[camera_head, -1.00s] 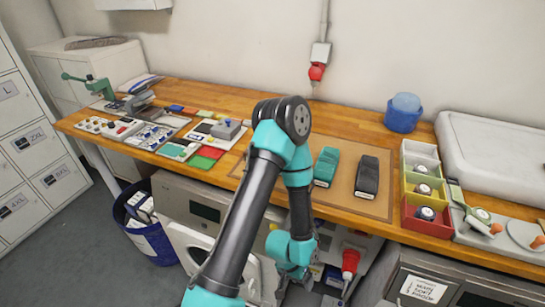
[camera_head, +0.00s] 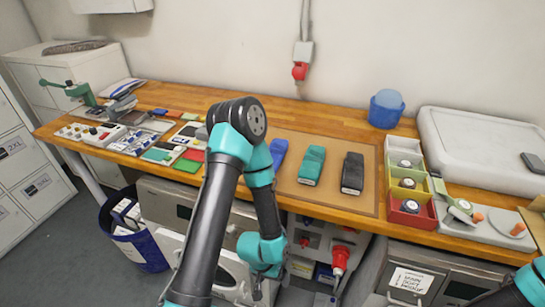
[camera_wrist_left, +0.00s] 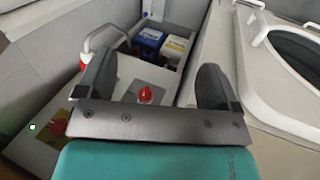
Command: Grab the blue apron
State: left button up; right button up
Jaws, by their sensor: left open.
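The blue apron looks to be the folded blue bundle (camera_head: 278,154) on the brown mat (camera_head: 327,203) on the bench, partly hidden behind my left arm. A folded green bundle (camera_head: 312,165) and a folded black bundle (camera_head: 352,173) lie to its right. My left gripper (camera_head: 263,287) hangs low in front of the bench, below the worktop and away from the blue bundle. In the left wrist view my left gripper (camera_wrist_left: 156,82) is open with nothing between its fingers. The bundles do not show in that view. My right gripper is out of view.
The bench front has cabinets and a red plug (camera_head: 340,260) near my left gripper. A column of coloured bins (camera_head: 417,214) stands right of the mat, with a blue tub (camera_head: 386,109) behind. Small boxes and devices crowd the bench's left part.

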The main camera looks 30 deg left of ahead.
pick_arm(q)
jog(key=shift+o, duration=0.2)
jog(key=shift+o, duration=1)
